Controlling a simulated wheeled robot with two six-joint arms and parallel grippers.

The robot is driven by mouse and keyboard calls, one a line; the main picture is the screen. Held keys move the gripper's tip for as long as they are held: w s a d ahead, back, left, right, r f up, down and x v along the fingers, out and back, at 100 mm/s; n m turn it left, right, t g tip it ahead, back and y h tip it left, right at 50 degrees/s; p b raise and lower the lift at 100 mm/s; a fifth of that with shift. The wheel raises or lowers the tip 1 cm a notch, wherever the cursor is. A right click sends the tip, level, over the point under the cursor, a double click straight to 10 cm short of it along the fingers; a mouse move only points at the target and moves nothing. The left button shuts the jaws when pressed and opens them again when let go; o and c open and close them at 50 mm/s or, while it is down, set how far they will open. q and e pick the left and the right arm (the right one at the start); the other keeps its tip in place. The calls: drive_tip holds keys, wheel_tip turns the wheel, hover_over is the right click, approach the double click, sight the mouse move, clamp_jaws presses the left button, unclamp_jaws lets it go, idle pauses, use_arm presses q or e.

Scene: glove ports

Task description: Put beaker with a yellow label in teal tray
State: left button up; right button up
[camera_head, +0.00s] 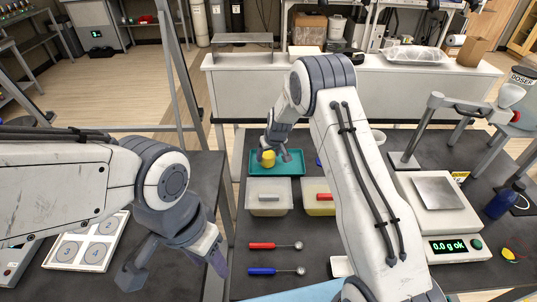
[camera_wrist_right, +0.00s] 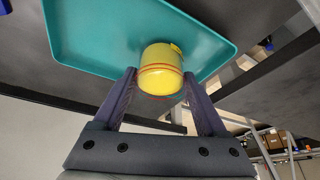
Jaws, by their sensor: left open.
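A yellow-banded beaker (camera_head: 268,159) with thin red lines stands at the teal tray (camera_head: 297,170), and fills the middle of the right wrist view (camera_wrist_right: 161,70). The teal tray (camera_wrist_right: 75,45) shows behind it there. My right gripper (camera_head: 275,154) reaches over the tray with one finger on each side of the beaker. In the head view a gap shows between the beaker and the right-hand finger. In the right wrist view the fingertips (camera_wrist_right: 160,75) lie very close to its sides. My left gripper (camera_head: 174,268) is open and empty at the lower left.
A red-handled spoon (camera_head: 262,246) and a blue-handled spoon (camera_head: 262,271) lie nearer. A scale (camera_head: 436,192) stands at right. My right arm hides the table's middle.

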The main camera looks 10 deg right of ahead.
drive_tip(key=shift+o, duration=1.1)
drive_tip(key=shift+r, duration=0.15)
drive_tip(key=a+b+v, duration=0.1)
drive_tip(key=b+v, duration=0.1)
drive_tip(key=v, duration=0.9)
drive_tip(key=s+a+r+n+g, duration=0.1)
drive_tip(key=s+a+r, duration=0.45)
drive_tip(key=s, duration=0.25)
drive_tip(key=s+a+r+n+g, duration=0.15)
drive_tip(key=s+a, duration=0.45)
drive_tip(key=s, duration=0.7)
drive_tip(key=s+d+n+g, duration=0.2)
drive_tip(key=s, duration=1.7)
drive_tip(key=shift+r, duration=0.35)
drive_tip(key=shift+n, duration=0.25)
